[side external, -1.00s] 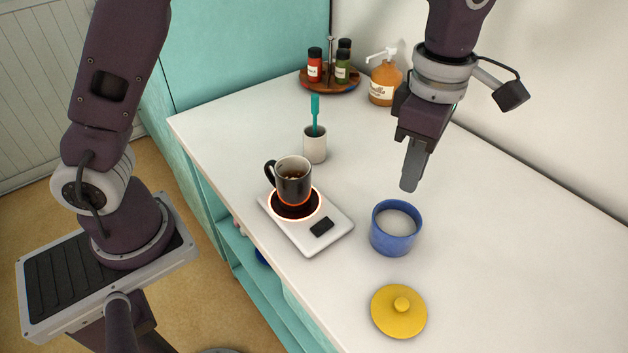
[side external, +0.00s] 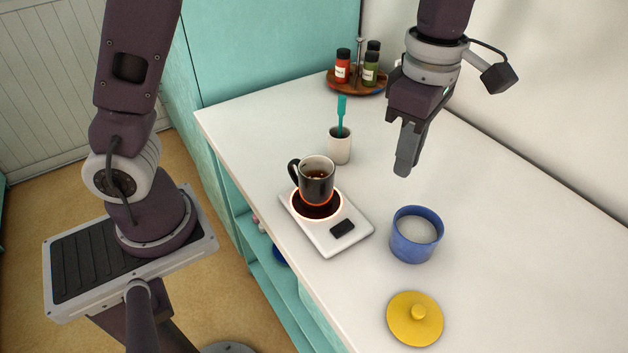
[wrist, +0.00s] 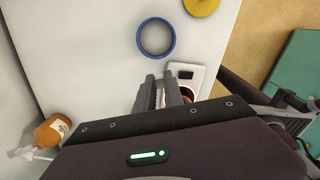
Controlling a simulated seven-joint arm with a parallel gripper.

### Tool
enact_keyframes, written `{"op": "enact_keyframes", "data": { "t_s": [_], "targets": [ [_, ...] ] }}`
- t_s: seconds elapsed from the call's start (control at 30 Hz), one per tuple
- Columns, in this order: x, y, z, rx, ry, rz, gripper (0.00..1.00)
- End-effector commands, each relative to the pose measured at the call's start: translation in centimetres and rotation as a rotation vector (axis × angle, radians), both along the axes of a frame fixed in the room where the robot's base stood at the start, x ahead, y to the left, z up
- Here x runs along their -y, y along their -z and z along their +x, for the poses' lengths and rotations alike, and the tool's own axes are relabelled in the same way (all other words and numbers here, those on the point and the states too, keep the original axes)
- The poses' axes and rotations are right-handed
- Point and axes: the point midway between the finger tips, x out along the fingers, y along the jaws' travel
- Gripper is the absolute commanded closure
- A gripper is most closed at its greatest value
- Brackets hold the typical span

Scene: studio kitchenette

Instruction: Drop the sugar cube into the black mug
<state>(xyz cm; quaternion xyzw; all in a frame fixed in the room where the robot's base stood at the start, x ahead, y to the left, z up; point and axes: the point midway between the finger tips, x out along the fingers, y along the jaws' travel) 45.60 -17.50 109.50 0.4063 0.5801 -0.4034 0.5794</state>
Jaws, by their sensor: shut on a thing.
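The black mug (side external: 316,180), holding a brown drink, stands upright on a white warmer (side external: 335,240) with a glowing ring. My gripper (side external: 404,168) is above the counter, to the right of the mug and above and behind the blue sugar pot (side external: 414,246). In the wrist view my gripper (wrist: 163,82) has its fingers close together. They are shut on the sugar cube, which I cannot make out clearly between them. The mug is mostly hidden behind the fingers in the wrist view, where the warmer (wrist: 184,70) shows in part.
The open blue pot of white sugar also shows in the wrist view (wrist: 172,39). A yellow lid (side external: 402,325) lies in front of it. A white cup (side external: 340,150) with a teal utensil stands behind the mug. A spice tray (side external: 345,87) sits at the back. The counter between is clear.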

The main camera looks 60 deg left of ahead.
Motion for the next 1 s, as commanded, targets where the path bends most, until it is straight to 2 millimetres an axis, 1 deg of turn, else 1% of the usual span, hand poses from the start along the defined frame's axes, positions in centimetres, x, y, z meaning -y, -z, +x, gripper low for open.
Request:
{"op": "enact_keyframes", "data": {
  "t_s": [0.03, 0.1, 0.2, 0.3, 0.37, 0.47, 0.7, 0.8, 0.9, 1.0],
  "targets": [
    [-2.0, -0.5, -0.9, 0.001, -0.007, -0.001, 1.00],
    [-4.5, -1.0, -2.4, 0.002, -0.008, -0.002, 1.00],
    [-7.6, -1.3, -4.8, 0.000, -0.007, -0.002, 1.00],
    [-9.4, -1.3, -6.7, -0.001, -0.002, -0.003, 1.00],
    [-10.0, -1.2, -7.2, -0.002, 0.000, -0.004, 1.00],
    [-10.2, -0.4, -7.6, -0.005, 0.002, -0.003, 1.00],
    [-10.1, 3.1, -7.5, -0.007, 0.003, -0.004, 1.00],
    [-10.1, 4.1, -7.5, -0.004, 0.003, -0.004, 1.00],
    [-10.1, 4.6, -7.5, -0.003, 0.003, -0.004, 1.00],
    [-10.1, 4.8, -7.4, -0.001, 0.003, -0.004, 1.00]
  ]
}}
